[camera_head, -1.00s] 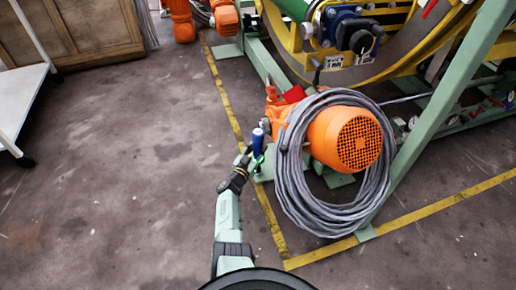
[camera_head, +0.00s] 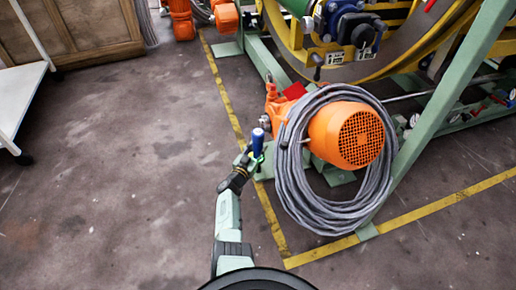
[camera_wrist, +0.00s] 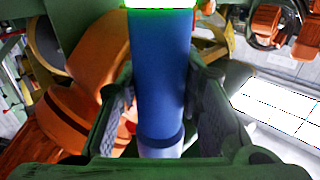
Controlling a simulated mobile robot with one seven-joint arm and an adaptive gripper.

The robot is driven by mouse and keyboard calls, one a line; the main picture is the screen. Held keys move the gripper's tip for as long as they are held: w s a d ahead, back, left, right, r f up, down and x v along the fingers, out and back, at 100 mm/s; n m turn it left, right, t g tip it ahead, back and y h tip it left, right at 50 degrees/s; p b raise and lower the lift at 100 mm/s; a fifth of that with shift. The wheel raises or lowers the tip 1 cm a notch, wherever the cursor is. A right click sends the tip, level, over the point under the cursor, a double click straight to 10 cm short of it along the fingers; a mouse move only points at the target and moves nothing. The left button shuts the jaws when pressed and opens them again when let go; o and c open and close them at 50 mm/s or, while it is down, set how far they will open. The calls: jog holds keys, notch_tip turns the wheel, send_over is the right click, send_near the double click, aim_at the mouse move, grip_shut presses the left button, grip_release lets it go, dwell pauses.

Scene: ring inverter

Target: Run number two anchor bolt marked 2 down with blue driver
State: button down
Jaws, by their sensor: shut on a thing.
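The blue driver (camera_head: 258,143) stands roughly upright in my gripper (camera_head: 250,159), in front of the orange motor and the green frame. In the wrist view the blue driver (camera_wrist: 162,75) is a blue cylinder between the two dark green fingers of my gripper (camera_wrist: 163,120), which are shut on it. A pale band shows at its lower end, and a bright green glow lies across its upper end. A small pale, bolt-like piece (camera_head: 264,122) shows just behind the driver by the frame's foot. I cannot read a 2 on it, and the driver's tip is hidden.
An orange motor (camera_head: 355,136) with a thick coil of grey cable (camera_head: 293,170) stands close right of my gripper. A green frame post (camera_head: 425,115) rises beyond. Yellow floor lines (camera_head: 440,208) edge the machine. Open floor (camera_head: 120,150) lies to the left.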

aim_at(256, 146)
jog(key=shift+f+b, duration=1.05)
jog(key=shift+f, duration=0.2)
dwell(2.0)
jog(key=shift+r, duration=0.1)
jog(key=shift+r+p, duration=2.5)
jog(key=shift+r, duration=0.15)
